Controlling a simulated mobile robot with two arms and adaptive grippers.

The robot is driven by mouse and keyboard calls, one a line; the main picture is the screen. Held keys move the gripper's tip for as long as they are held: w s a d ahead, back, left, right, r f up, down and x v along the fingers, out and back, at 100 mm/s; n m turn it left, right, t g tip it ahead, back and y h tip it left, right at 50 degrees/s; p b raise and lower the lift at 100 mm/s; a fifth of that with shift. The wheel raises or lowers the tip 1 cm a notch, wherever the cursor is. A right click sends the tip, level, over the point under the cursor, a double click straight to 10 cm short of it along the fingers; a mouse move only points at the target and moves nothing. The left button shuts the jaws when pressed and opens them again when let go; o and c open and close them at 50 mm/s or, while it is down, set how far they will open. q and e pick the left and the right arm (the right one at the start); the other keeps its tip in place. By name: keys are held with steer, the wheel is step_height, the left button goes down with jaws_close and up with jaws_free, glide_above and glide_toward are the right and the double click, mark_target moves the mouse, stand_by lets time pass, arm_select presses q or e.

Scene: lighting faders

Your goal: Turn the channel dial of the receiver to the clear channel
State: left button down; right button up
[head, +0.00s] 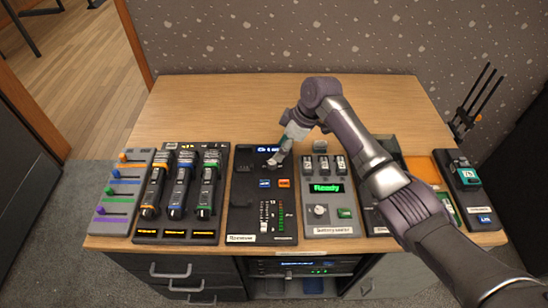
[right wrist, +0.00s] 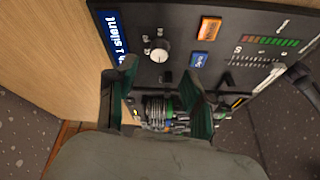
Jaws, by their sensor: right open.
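The receiver (head: 254,221) is a dark panel standing among other devices on the wooden desk. The right wrist view shows its pale round channel dial (right wrist: 160,50) with small marks around it. Beside the dial is a blue display (right wrist: 115,38) with white text that seems to read "silent". In the head view my gripper partly covers this display and the dial. My right gripper (head: 276,161) is over the upper part of the receiver. Its two dark green fingers (right wrist: 156,88) are apart, with nothing between them. The dial lies just beyond the fingertips; I cannot tell whether they touch it. My left gripper is out of view.
The receiver also carries an orange button (right wrist: 209,29), a blue button (right wrist: 199,60) and a fader (head: 264,215) beside a level meter. A device reading "Ready" (head: 327,213) is on the right. The desk's back (head: 215,105) is clear.

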mark_target(273, 162)
steer(key=x, duration=0.5)
steer(key=shift+d, duration=0.1)
steer(key=shift+f, duration=0.25)
steer(key=shift+a+f, duration=0.3)
steer(key=shift+f, duration=0.05)
steer(key=shift+c, duration=0.2)
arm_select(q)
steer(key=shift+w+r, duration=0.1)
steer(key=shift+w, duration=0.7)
arm_select(e)
jaws_close()
